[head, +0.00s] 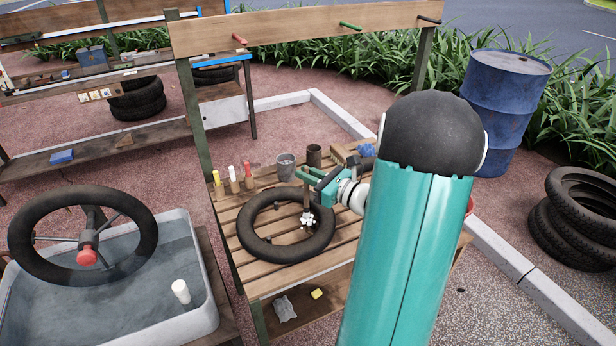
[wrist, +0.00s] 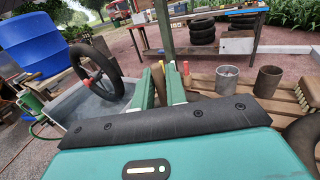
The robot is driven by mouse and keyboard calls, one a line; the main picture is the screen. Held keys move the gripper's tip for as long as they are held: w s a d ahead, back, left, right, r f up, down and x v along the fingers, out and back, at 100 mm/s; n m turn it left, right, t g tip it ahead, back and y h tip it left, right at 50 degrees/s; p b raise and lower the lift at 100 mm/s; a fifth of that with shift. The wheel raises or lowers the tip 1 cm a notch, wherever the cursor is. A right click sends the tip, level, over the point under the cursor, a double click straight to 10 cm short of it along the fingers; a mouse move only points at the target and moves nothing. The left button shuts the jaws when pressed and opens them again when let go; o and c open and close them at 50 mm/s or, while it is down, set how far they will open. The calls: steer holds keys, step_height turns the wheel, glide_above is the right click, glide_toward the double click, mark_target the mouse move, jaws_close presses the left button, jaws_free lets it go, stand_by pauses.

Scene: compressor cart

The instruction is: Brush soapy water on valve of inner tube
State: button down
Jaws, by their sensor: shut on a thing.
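A black inner tube (head: 252,232) lies flat on the slatted wooden bench; its edge also shows at the right of the wrist view (wrist: 304,135). My gripper (head: 311,182) is above the tube's right part, shut on a brush (head: 306,197) with a wooden handle. The brush points down, and its white, foamy-looking tip (head: 308,219) is at the inner right side of the tube. I cannot tell whether it touches the tube. A grey metal cup (head: 286,167) stands behind the tube.
A dark can (head: 314,155) and several coloured markers (head: 233,180) stand along the bench's back. A water tub (head: 205,318) with a wheel (head: 82,236) over it is at left. A blue drum (head: 505,110) and stacked tires (head: 578,220) are at right.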

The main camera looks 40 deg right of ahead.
steer(key=shift+r, duration=4.15)
